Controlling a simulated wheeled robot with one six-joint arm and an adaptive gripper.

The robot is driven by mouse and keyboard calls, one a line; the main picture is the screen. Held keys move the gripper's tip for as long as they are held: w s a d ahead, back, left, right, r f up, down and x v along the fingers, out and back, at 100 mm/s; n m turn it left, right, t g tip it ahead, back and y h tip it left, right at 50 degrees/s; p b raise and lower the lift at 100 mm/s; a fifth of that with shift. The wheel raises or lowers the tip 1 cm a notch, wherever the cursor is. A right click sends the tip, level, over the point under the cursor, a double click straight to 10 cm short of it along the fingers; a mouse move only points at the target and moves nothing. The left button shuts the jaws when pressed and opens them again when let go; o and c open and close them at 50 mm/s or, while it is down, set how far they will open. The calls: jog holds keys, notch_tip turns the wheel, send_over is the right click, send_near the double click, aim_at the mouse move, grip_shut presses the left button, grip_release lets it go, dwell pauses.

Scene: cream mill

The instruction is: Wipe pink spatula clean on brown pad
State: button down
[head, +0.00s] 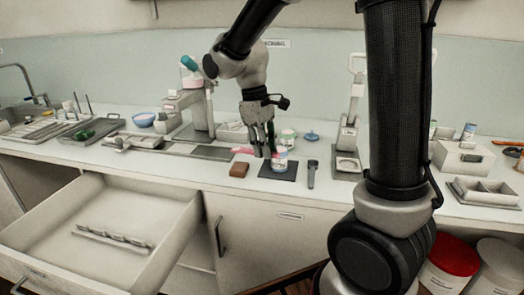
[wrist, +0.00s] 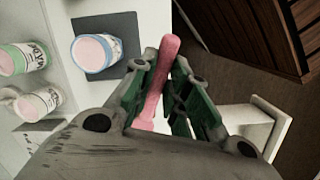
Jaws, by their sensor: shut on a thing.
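My gripper (head: 266,154) is over the counter, beside a jar with a blue label (head: 281,161). In the wrist view its green-padded fingers (wrist: 167,98) are shut on the pink spatula (wrist: 167,58). A rounded pink end sticks out beyond the fingertips. In the head view a pink strip (head: 242,150), seemingly the spatula, shows left of the fingers. The brown pad (head: 239,170) lies near the counter's front edge, left of the dark mat (head: 290,174). The spatula appears apart from the pad. I cannot tell whether the spatula has residue on it.
The blue-labelled jar (wrist: 93,52) stands on the dark mat. A dark tool (head: 312,173) lies right of the mat. An open drawer (head: 165,235) juts out at lower left.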

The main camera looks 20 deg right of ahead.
jog(key=shift+s+a+r+m, duration=0.1)
jog(key=shift+a+m, duration=0.15)
jog(key=shift+m, duration=0.05)
jog(key=shift+m+g, duration=0.4)
jog(key=shift+m, duration=0.2)
jog(key=shift+w+a+x, duration=0.1)
jog(key=shift+w+x, duration=0.05)
jog(key=shift+x, duration=0.65)
jog(key=shift+w+a+x, duration=0.1)
jog(key=shift+x, duration=0.65)
jog(key=shift+w+a+x, duration=0.1)
jog(key=shift+w+x, duration=0.05)
jog(key=shift+x, duration=0.65)
jog(key=shift+f, duration=0.65)
jog(key=shift+s, duration=0.15)
jog(key=shift+s+d, duration=0.3)
jog(key=shift+s, duration=0.35)
jog(key=shift+w+a, duration=0.3)
jog(key=shift+w, duration=0.4)
jog(key=shift+s, duration=0.1)
dwell(0.4)
